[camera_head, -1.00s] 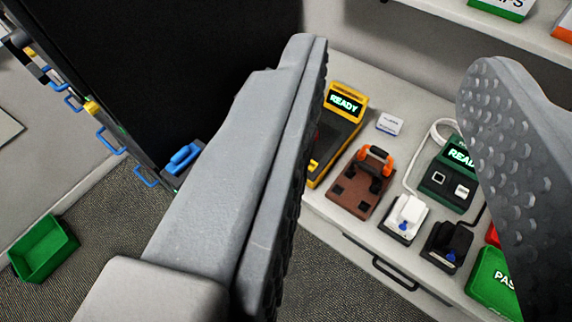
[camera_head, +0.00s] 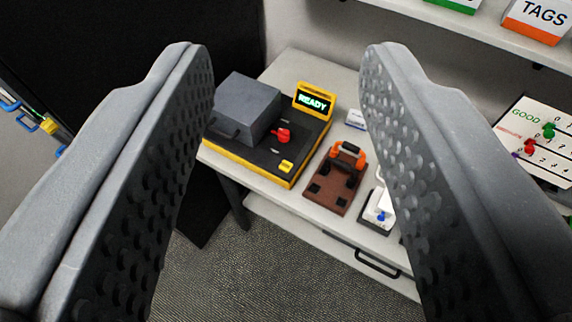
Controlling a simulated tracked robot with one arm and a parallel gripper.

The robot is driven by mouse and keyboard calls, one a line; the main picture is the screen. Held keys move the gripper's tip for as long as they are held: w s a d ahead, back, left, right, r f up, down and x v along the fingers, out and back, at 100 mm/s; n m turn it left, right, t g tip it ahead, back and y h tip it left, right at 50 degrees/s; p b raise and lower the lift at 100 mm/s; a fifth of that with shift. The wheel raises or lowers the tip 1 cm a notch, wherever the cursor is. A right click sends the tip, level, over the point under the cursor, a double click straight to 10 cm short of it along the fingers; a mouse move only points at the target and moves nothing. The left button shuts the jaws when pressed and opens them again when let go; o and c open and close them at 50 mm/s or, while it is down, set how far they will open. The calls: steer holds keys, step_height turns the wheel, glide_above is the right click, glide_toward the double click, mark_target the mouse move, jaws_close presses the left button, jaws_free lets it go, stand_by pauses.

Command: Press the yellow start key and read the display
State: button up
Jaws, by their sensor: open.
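The yellow start key (camera_head: 286,166) sits on the near right corner of a black and yellow tester (camera_head: 258,168) on the bench. The tester's display (camera_head: 313,101) stands at its back right and reads READY in green. A red lever (camera_head: 281,135) and a grey box-shaped cover (camera_head: 243,108) are on the tester's top. My gripper (camera_head: 285,60) is open and empty. Its two fingers frame the tester from left and right, and the tester appears beyond them, apart from them. The left finger hides a little of the tester's left end.
Right of the tester is a brown block with an orange-handled tool (camera_head: 343,172). A white device (camera_head: 378,208) is partly behind my right finger. A shelf with a TAGS box (camera_head: 540,20) and a board with pegs (camera_head: 541,138) are at right. A dark panel (camera_head: 90,50) stands left.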

jaws_close()
stand_by(1.6)
